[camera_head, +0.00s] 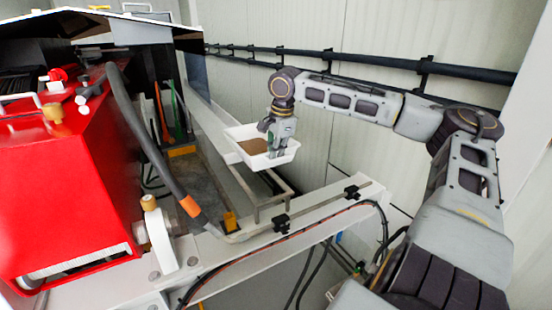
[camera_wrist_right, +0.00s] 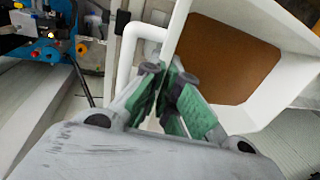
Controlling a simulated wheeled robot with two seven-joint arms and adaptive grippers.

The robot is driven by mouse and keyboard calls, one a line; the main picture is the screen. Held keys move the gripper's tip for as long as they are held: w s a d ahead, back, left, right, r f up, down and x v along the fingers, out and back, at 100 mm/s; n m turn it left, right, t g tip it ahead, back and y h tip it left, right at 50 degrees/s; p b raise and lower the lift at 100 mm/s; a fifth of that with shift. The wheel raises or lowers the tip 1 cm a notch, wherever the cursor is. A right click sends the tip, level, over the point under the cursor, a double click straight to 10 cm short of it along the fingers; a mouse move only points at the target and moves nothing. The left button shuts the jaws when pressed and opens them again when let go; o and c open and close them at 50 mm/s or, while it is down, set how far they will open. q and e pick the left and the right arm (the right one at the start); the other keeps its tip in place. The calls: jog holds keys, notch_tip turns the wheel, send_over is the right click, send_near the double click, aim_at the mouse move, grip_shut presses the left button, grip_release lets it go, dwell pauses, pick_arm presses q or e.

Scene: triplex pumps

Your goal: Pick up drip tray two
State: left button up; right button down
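A white tray (camera_head: 239,133) with brown contents is near the middle of the head view, above a light metal rail frame. I take it for drip tray two, but no label is readable. My right gripper (camera_head: 273,150) reaches down at the tray's right side. In the right wrist view, its green-padded fingers (camera_wrist_right: 168,88) are closed together on the white wall of the tray (camera_wrist_right: 225,12), with the brown inside to the right. Whether the tray is clear of the frame cannot be told. My left gripper is not in view.
A red pump housing (camera_head: 70,190) with a thick dark hose (camera_head: 150,150) fills the left. The metal frame (camera_head: 270,205) lies below the tray. A white beam (camera_head: 310,212) with black clamps runs in front. Black pipes (camera_head: 380,62) line the back wall.

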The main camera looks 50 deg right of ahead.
jog(key=w+d+v, duration=0.1)
jog(key=w+v, duration=0.2)
jog(key=v, duration=1.2)
jog(key=shift+r, duration=0.4)
dwell(0.8)
jog(key=shift+b, duration=0.45)
